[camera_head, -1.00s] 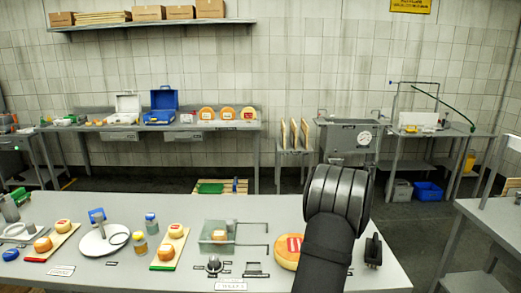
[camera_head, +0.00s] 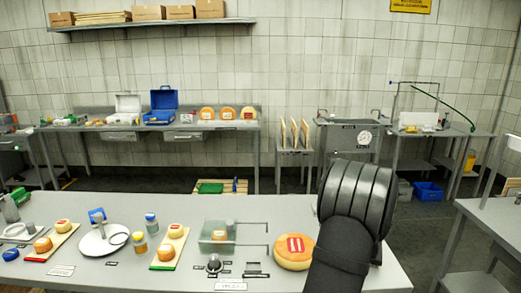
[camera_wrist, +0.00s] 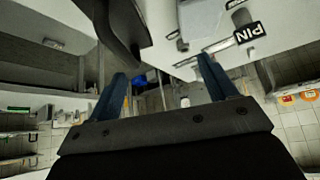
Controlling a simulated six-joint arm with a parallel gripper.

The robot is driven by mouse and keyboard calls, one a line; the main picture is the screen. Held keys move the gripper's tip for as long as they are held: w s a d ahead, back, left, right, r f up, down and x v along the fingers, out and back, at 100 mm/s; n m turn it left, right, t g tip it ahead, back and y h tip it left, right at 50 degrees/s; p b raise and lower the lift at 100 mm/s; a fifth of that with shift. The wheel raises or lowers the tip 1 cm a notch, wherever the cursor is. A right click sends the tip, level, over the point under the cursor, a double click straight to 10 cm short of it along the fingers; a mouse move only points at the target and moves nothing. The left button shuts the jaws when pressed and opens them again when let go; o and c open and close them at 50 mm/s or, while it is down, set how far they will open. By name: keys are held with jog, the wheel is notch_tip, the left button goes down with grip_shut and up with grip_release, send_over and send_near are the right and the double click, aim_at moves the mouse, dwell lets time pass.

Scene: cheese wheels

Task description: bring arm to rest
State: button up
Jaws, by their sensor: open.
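My gripper (camera_wrist: 160,68) shows in the wrist view with its two blue fingers wide apart and nothing between them. The wrist picture is upside down, with the grey worktable (camera_wrist: 180,40) at the top and the room beyond it below. In the head view my dark arm rises at the right end of the worktable (camera_head: 190,275), and its links hide the gripper itself. The large orange cheese wheel (camera_head: 275,252) with a red-and-white label lies flat just left of my arm, apart from the gripper.
Small cheeses on boards (camera_head: 171,246), a round white plate stand (camera_head: 100,242), jars (camera_head: 151,222) and a clear greenish tray (camera_head: 215,246) stand on the left and middle of the worktable. A dark shape (camera_wrist: 112,25) is close to the fingers in the wrist view. Another table (camera_head: 490,225) stands at right.

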jog(key=s+a+f+n, duration=0.1)
jog(key=s+a, duration=0.2)
jog(key=a, duration=1.2)
jog(key=s+a, duration=0.3)
jog(key=a, duration=1.1)
jog(key=shift+m+g, duration=0.3)
jog(key=shift+g, duration=0.1)
jog(key=w+d+r, duration=0.2)
jog(key=d, duration=0.1)
jog(key=w+d+r, duration=0.1)
jog(key=d, duration=0.1)
jog(key=shift+w, duration=0.35)
jog(key=shift+a+f, duration=0.1)
jog(key=s+a+f, duration=0.3)
jog(key=s+a, duration=0.1)
jog(key=w+d+r, duration=0.1)
jog(key=w+d, duration=0.3)
jog(key=d, duration=0.8)
jog(key=shift+d, duration=0.3)
